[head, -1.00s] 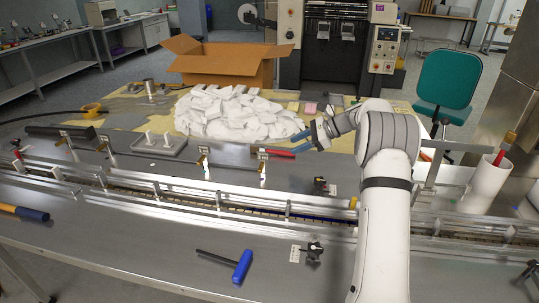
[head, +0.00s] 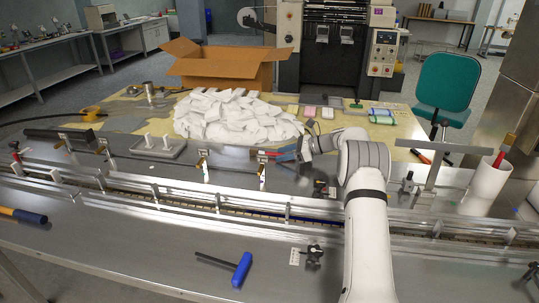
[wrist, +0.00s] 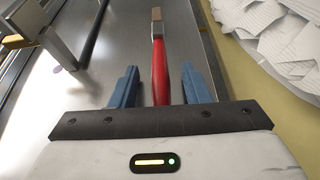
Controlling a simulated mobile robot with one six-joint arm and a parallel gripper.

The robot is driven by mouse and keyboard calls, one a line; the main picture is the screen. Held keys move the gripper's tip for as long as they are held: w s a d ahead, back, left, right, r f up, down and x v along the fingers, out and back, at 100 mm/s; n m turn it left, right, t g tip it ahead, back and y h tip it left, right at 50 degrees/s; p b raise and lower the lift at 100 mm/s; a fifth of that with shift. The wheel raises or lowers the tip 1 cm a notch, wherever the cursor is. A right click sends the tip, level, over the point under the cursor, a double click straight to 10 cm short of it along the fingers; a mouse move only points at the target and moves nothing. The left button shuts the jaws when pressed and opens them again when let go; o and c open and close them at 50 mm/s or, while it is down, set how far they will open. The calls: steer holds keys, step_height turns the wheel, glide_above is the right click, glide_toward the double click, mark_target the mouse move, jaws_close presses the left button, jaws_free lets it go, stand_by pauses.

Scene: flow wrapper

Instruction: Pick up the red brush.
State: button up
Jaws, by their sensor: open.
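A red brush (wrist: 158,65) with a light metal band and brown end lies between the jaws in the wrist view. Its handle runs back toward the palm, and a gap shows to the blue finger on either side. In the head view the brush's red handle (head: 274,154) shows at the fingertips, partly hidden by them. My gripper (wrist: 158,78) is open around the handle; it also shows in the head view (head: 292,153), low over the table behind the rail. I cannot tell its exact height above the table.
A pile of white packets (head: 235,115) lies close behind the brush. The metal conveyor rail (head: 150,187) runs in front. A white cup (head: 487,182) at right holds another red-handled tool. A blue-handled tool (head: 242,270) lies on the front table.

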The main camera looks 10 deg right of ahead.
steer(key=shift+a, duration=0.1)
steer(key=shift+c, duration=0.3)
jaws_close()
